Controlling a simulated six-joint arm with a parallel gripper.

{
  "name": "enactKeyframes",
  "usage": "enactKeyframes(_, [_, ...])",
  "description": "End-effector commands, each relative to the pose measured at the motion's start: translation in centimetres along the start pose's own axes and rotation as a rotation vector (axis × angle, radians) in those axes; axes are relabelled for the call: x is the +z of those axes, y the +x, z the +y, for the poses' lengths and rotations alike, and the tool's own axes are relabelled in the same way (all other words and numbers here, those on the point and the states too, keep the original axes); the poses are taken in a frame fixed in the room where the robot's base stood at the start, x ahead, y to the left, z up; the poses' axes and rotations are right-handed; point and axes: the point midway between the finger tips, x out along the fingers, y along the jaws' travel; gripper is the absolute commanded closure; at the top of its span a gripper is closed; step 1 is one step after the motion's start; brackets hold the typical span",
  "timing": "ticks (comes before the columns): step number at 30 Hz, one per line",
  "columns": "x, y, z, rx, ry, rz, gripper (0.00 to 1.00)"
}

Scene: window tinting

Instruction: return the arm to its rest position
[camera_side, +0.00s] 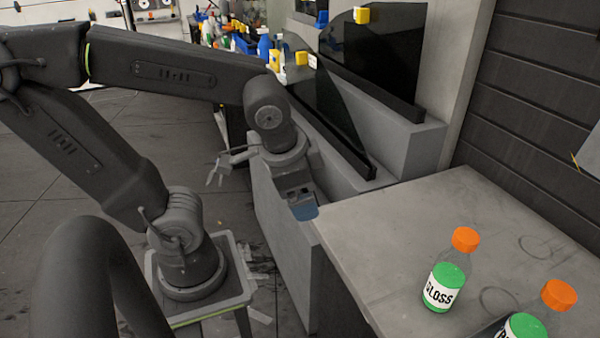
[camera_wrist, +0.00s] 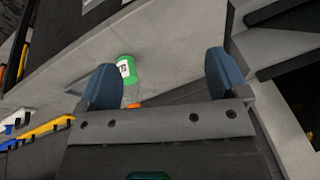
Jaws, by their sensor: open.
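My gripper (camera_side: 304,208) hangs at the left edge of the grey worktop, beside the counter that holds the dark glass panes. In the wrist view its two blue fingers (camera_wrist: 163,80) stand wide apart with nothing between them that they grip. My arm is stretched out from its stand and bends down at the wrist. One bottle with a green GLOSS label and orange cap (camera_side: 443,285) stands on the worktop, well apart from my gripper. A bottle with a green label (camera_wrist: 127,70) also shows beyond the fingers in the wrist view.
A second orange-capped bottle (camera_side: 558,296) stands at the worktop's front right, partly cut off. The middle of the worktop (camera_side: 390,225) is clear. Several coloured bottles crowd the back.

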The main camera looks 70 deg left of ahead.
Motion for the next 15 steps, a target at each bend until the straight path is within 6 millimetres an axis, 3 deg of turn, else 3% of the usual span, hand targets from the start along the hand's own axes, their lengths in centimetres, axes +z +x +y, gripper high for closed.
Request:
enactKeyframes(6, [-0.6,-2.7,-0.1,0.099,-0.25,0.164,0.08])
enactKeyframes(15, [-0.8,-3.0,0.0,0.112,-0.274,0.179,0.08])
